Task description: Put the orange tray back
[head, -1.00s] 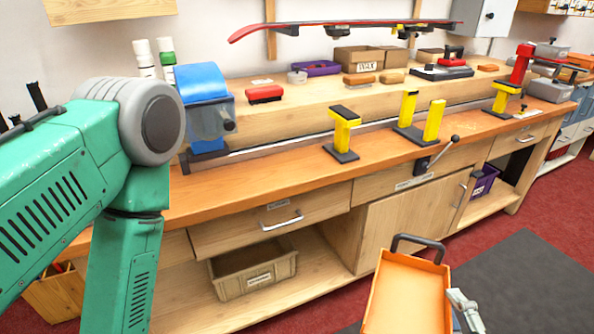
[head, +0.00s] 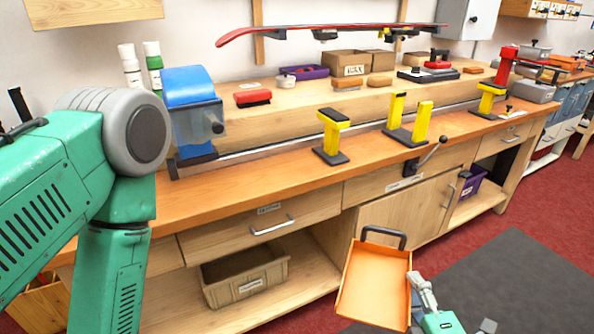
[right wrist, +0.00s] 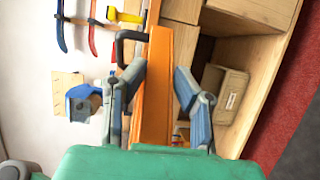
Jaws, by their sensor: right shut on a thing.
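The orange tray (head: 372,285) has a dark handle at its far end and is held in the air in front of the bench cupboard in the head view. Its inside looks empty. My right gripper (head: 418,290) is at the tray's right edge. In the right wrist view, its two fingers (right wrist: 160,85) are closed on either side of the orange tray (right wrist: 156,100), which shows edge-on. My left arm fills the left of the head view, but its gripper is out of the picture.
The wooden bench (head: 240,192) holds yellow vise stands (head: 330,135) and a blue machine (head: 193,110). A beige bin (head: 245,277) sits on the open lower shelf, with bare shelf to its right. A purple crate (head: 470,183) stands on the right lower shelf. A lever (head: 432,150) juts out at the bench's front edge.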

